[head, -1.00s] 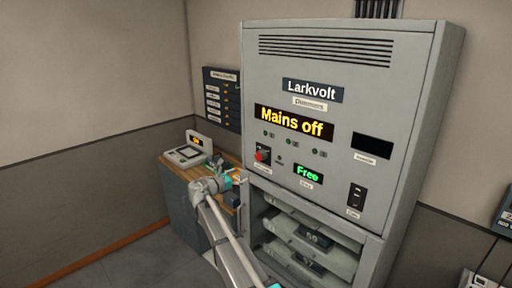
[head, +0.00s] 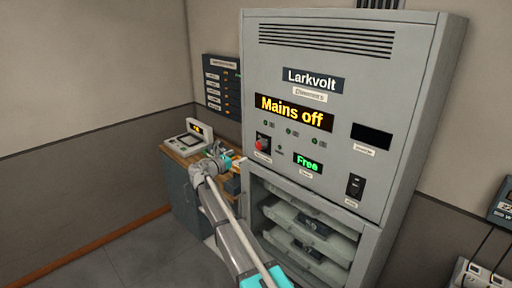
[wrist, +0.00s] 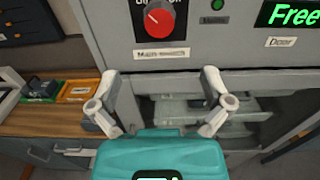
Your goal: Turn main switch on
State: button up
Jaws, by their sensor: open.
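The main switch is a red rotary knob (head: 263,141) low on the left of the grey dimmer cabinet (head: 410,70). The cabinet's display (head: 293,112) reads "Mains off". My gripper (wrist: 161,92) is open and empty, with its fingers apart below the knob and its label, not touching the knob. In the head view my gripper (head: 226,160) is left of and below the knob, partly hidden by its own arm.
A green "Free" display (head: 307,163) and a black door switch (head: 355,186) are right of the knob. Open shelves with trays (head: 310,226) are below. A wooden-topped desk (head: 180,155) with a small console (head: 187,141) stands left. A labelled wall panel (head: 222,86) hangs behind.

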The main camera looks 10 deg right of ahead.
aim_at(258, 146)
jog(key=x, duration=1.2)
jog(key=shift+c, duration=0.2)
jog(key=c, duration=1.1)
jog(key=shift+a, duration=0.2)
jog(key=shift+c, duration=0.2)
